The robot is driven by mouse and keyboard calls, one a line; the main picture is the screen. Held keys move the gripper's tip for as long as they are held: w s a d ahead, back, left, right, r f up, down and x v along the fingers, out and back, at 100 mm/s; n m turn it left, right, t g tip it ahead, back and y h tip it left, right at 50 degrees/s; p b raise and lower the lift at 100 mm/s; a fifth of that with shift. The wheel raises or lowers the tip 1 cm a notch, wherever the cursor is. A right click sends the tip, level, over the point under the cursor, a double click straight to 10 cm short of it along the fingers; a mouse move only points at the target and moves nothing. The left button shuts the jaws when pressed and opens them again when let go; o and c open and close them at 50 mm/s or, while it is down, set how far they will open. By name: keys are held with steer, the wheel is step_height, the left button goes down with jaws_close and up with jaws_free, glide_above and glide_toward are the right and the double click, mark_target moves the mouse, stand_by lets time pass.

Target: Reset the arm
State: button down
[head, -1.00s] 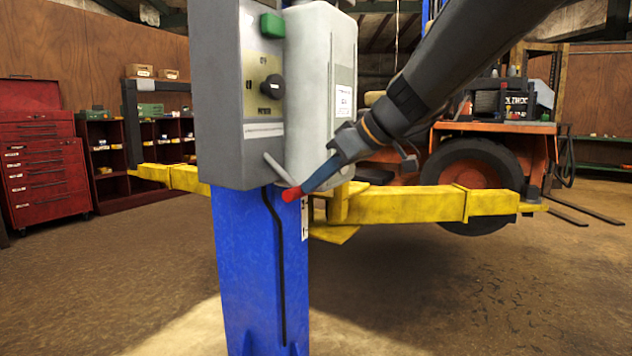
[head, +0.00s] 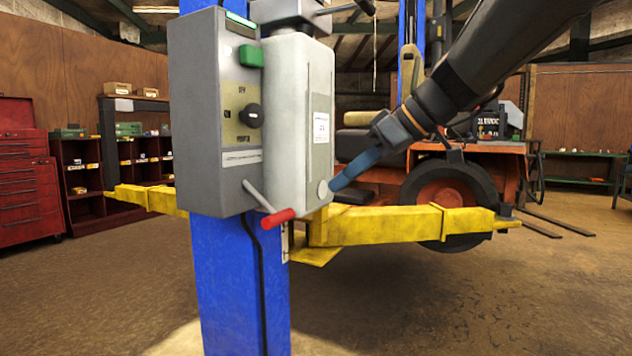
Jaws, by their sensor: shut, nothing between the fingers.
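My gripper (head: 336,184) is blue, shut and empty. It points down and left from my dark arm, in front of the lower right part of the light grey housing. A lever with a red handle (head: 278,218) sticks out at the lower right of the grey control box (head: 208,120). The gripper tip is up and right of the red handle, with a visible gap in the picture. The box carries a green button (head: 251,56) and a black knob (head: 250,115).
The box and the light grey housing (head: 297,120) are on a blue lift post (head: 232,290). Yellow lift arms (head: 400,225) reach out to both sides. Behind are an orange vehicle (head: 500,165), a red tool cabinet (head: 28,185) and shelves. The floor at right front is clear.

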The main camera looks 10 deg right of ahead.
steer(key=s+a+f+m+g+h, duration=0.1)
steer(key=s+a+f+m+g, duration=0.1)
steer(key=s+a+f, duration=0.45)
steer(key=s+a+f+m+g+h, duration=0.2)
steer(key=s+f+g, duration=0.15)
steer(key=f, duration=0.65)
steer(key=s+f+m+h, duration=0.3)
steer(key=s+f+h, duration=0.1)
steer(key=s+f, duration=0.85)
steer(key=d+r+m+p, duration=0.2)
steer(key=d+r+p, duration=0.6)
steer(key=p, duration=1)
step_height(320, 180, up, 3)
steer(key=shift+d+r+m+g+p, duration=0.15)
steer(key=shift+d+m+g+p, duration=0.2)
steer(key=shift+d+m+g, duration=0.1)
